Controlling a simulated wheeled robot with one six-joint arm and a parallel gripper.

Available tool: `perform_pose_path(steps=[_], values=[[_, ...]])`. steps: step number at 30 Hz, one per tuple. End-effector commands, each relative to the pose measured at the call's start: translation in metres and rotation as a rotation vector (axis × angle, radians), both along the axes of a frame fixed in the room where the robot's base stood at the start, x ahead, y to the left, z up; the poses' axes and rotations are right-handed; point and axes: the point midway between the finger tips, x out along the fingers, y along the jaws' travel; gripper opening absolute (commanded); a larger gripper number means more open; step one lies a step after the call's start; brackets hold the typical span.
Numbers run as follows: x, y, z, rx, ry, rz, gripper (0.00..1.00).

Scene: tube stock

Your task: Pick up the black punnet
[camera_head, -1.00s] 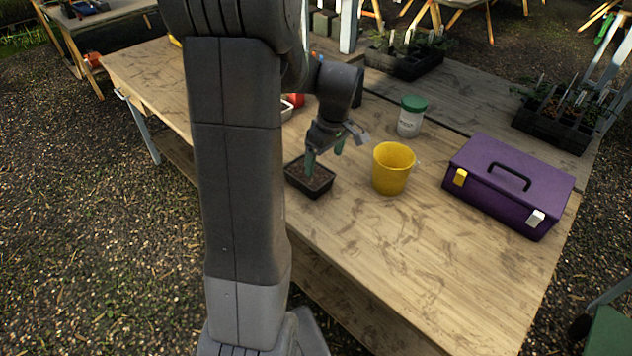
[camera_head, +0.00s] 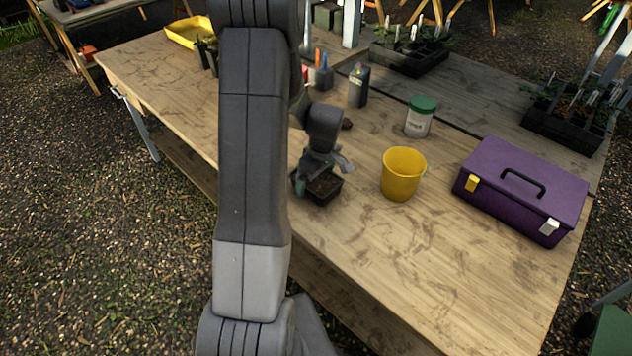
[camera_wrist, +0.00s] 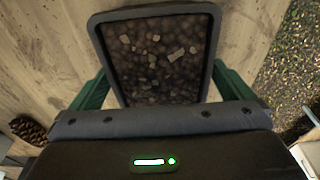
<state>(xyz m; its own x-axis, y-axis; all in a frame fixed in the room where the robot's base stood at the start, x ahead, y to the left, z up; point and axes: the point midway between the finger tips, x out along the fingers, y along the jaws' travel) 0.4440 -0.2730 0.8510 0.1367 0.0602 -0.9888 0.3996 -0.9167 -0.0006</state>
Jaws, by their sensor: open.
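The black punnet (camera_head: 325,198) stands upright on the wooden table, near its front edge, and holds dark soil with pale bits. In the wrist view the punnet (camera_wrist: 211,62) fills the upper middle, its near end hidden by my gripper body. My gripper (camera_head: 318,180) is low over the punnet and covers part of it in the head view. In the wrist view my gripper (camera_wrist: 161,84) is open, with one green finger on either side of the punnet's near part. I cannot tell whether the fingers touch its walls.
A yellow bucket (camera_head: 402,175) stands right of the punnet, with a purple toolbox (camera_head: 525,188) beyond. Behind are a green-lidded tub (camera_head: 419,118) and a dark container (camera_head: 358,86). A pine cone (camera_wrist: 28,130) lies left of my gripper. The table's front is clear.

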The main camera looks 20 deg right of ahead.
Motion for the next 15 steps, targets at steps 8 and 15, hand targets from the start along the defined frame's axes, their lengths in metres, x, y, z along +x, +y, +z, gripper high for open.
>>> perform_pose_path(steps=[8, 15], values=[[0.0004, 0.0002, -0.0022, 0.000, 0.000, 0.000, 0.98], [0.0004, 0.0002, -0.0019, 0.000, 0.000, 0.000, 0.52]])
